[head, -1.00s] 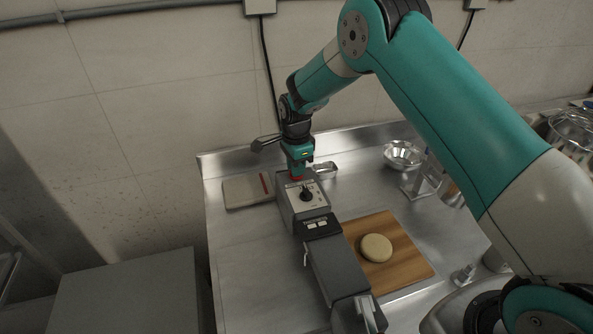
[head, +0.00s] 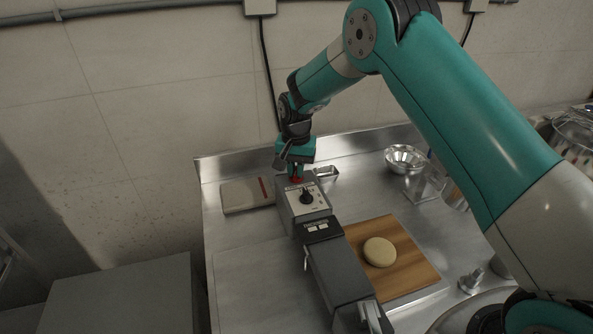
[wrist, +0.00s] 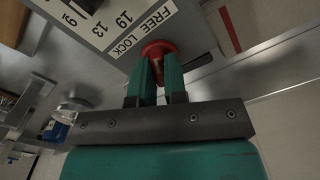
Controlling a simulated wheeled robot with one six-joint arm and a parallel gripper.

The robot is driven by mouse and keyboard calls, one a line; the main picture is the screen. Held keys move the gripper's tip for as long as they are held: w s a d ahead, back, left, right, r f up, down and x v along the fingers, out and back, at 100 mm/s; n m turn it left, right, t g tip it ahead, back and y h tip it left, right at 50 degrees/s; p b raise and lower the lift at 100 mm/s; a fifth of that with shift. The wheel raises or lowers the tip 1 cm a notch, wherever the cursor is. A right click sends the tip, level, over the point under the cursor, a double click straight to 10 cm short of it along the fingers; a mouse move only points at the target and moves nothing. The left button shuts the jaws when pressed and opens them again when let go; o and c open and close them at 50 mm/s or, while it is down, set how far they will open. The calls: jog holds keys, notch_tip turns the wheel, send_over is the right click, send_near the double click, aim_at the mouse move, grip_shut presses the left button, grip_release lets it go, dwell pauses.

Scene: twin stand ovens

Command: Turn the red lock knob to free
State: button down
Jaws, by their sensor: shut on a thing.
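The red lock knob (wrist: 158,48) sits at the edge of the machine's label plate, beside the printed words FREE and LOCK in the wrist view. My gripper (wrist: 159,72) is shut on the red knob, with one teal finger on each side of it. In the head view the red knob (head: 296,179) shows just below my gripper (head: 296,170), at the far end of the grey machine (head: 340,270). The fingers hide part of the knob, and I cannot tell for sure which word it points to.
A black dial (head: 306,197) stands on the machine's top near the red knob. A wooden board (head: 415,262) with a round dough piece (head: 379,252) lies to the right. A pale slab with a red stripe (head: 240,196) lies left. A metal bowl (head: 404,158) stands at the back right.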

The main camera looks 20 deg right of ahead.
jog(key=n, duration=0.5)
jog(key=shift+w+n+b, duration=0.1)
jog(key=shift+n+b, duration=0.2)
jog(key=shift+b, duration=0.05)
jog(key=n, duration=0.9)
jog(key=shift+r+b, duration=0.1)
jog(key=shift+b, duration=0.25)
jog(key=n, duration=1.4)
jog(key=shift+n, duration=0.3)
jog(key=n, duration=0.9)
jog(key=shift+b, duration=0.3)
jog(key=shift+n, duration=0.3)
